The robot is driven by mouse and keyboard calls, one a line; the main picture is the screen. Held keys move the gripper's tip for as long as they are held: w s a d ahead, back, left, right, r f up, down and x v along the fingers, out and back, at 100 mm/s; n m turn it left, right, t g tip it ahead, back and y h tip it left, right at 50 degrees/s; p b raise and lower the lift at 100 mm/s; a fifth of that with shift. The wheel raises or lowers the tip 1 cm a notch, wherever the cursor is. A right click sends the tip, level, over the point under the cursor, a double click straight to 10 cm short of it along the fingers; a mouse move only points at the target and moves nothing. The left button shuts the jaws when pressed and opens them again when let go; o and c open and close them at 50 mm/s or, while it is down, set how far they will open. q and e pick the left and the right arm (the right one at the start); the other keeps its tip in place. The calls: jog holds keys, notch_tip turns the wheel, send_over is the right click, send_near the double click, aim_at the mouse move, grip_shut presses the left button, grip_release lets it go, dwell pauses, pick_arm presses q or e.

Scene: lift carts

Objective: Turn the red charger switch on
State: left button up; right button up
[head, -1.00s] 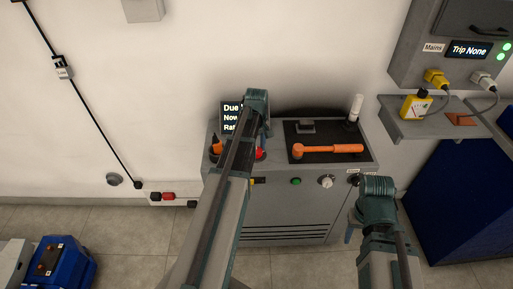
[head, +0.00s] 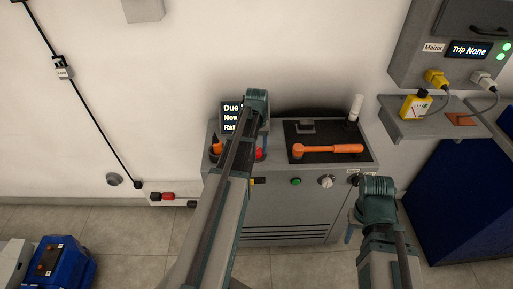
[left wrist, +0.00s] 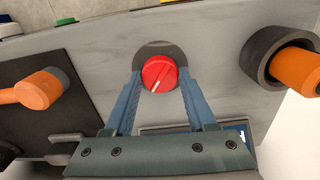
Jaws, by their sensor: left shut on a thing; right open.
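The red charger switch (left wrist: 159,74) is a round red knob with a white line, on the grey top of the charger cabinet (head: 280,212). In the left wrist view the line points down and slightly left. My left gripper (left wrist: 158,82) has its two blue fingers on either side of the knob and is shut on it. In the head view my left arm partly covers the knob (head: 260,154). My right gripper (head: 350,234) is open and empty in front of the cabinet's right side, apart from it; its fingers are mostly hidden.
An orange-handled tool (head: 328,149) lies on a black mat on the cabinet top. An orange plug in a dark holder (left wrist: 290,62) stands beside the knob. A display (head: 231,117) stands behind my left arm. A grey shelf (head: 408,129) holds a yellow meter (head: 415,104).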

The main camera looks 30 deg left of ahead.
aim_at(257, 150)
pick_arm(q)
jog(key=shift+m, duration=2.3)
jog(key=o, duration=1.4)
jog(key=shift+c, duration=0.2)
jog(key=shift+r, duration=0.15)
notch_tip(257, 150, up, 14)
jog(key=p, duration=1.4)
jog(key=shift+f, duration=0.2)
